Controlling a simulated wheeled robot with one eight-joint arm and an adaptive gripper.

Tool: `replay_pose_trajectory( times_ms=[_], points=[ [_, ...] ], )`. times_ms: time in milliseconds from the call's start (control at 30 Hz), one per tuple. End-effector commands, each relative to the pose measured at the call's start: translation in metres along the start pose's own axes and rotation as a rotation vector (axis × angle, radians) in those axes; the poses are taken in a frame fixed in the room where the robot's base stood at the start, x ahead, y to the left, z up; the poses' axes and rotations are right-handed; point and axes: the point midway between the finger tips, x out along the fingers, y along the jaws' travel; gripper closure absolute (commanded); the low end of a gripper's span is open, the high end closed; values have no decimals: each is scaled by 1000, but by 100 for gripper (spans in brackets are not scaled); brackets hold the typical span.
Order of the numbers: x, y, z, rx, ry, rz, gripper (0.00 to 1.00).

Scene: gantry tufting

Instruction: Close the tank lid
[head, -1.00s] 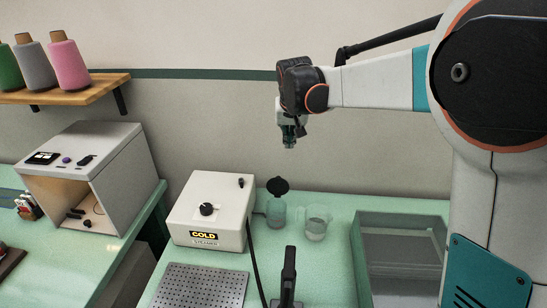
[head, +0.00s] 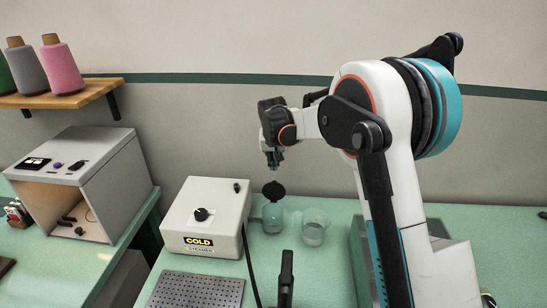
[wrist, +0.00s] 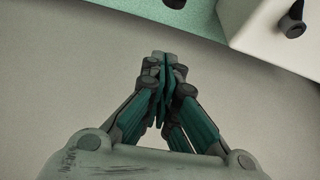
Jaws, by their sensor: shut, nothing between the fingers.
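The clear tank (head: 272,218) stands against the right side of the white steamer (head: 210,215), whose sign reads COLD. Its dark round lid (head: 273,190) is up, tilted open above the tank mouth. My gripper (head: 272,166) points down just above the lid in the head view, seemingly with a small gap; the depth between them is hard to tell. In the wrist view, my gripper (wrist: 163,62) has its fingers together and empty. A dark piece (wrist: 175,3) at the top edge there may be the lid, but it is cut off.
A clear jug (head: 313,230) stands right of the tank. A black upright handle (head: 286,278) and a perforated metal plate (head: 198,290) are in front. A cable runs down beside the steamer. A grey open-fronted box (head: 85,180) is at the left.

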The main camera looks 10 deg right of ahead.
Motion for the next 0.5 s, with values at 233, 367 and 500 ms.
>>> replay_pose_trajectory(
  times_ms=[233, 367, 500],
  points=[
    [19, 0, 12, -1, 0, 0, 100],
    [15, 0, 25, -1, 0, 0, 100],
    [11, 0, 34, -1, 0, 0, 100]
  ],
)
